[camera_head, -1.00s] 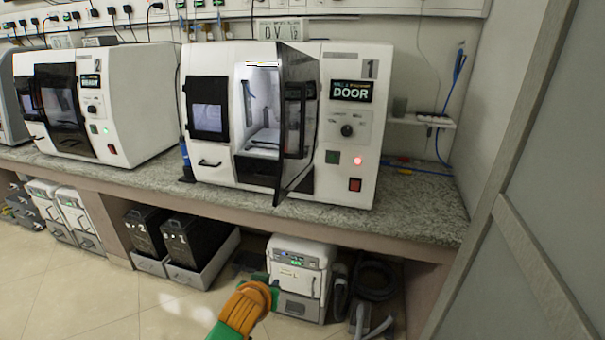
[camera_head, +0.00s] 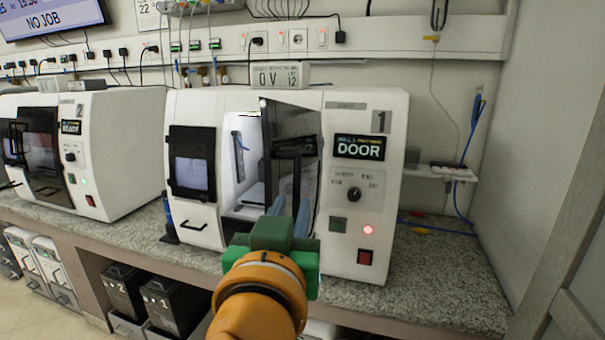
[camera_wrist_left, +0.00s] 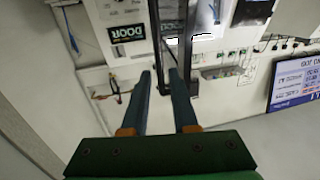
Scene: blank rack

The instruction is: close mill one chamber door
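Mill one (camera_head: 375,215) is the white machine marked 1 on the bench, with DOOR on its display (camera_head: 361,148). Its dark-framed chamber door (camera_head: 290,122) stands open, swung outward, and the lit chamber (camera_head: 240,165) shows to its left. A dark bar handle (camera_head: 287,157) is on the door. My left gripper (camera_head: 289,212) is in front of the door, below the handle. Its blue fingers are apart in the left wrist view (camera_wrist_left: 162,85), tips close to the dark handle bars (camera_wrist_left: 187,50). I cannot tell whether they touch. My gripper hides the door's lower part. My right gripper is out of view.
Mill two (camera_head: 120,150), with its dark door, stands on the left of the granite bench (camera_head: 440,270). A wall and a grey panel close off the right side. Cables hang behind the bench.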

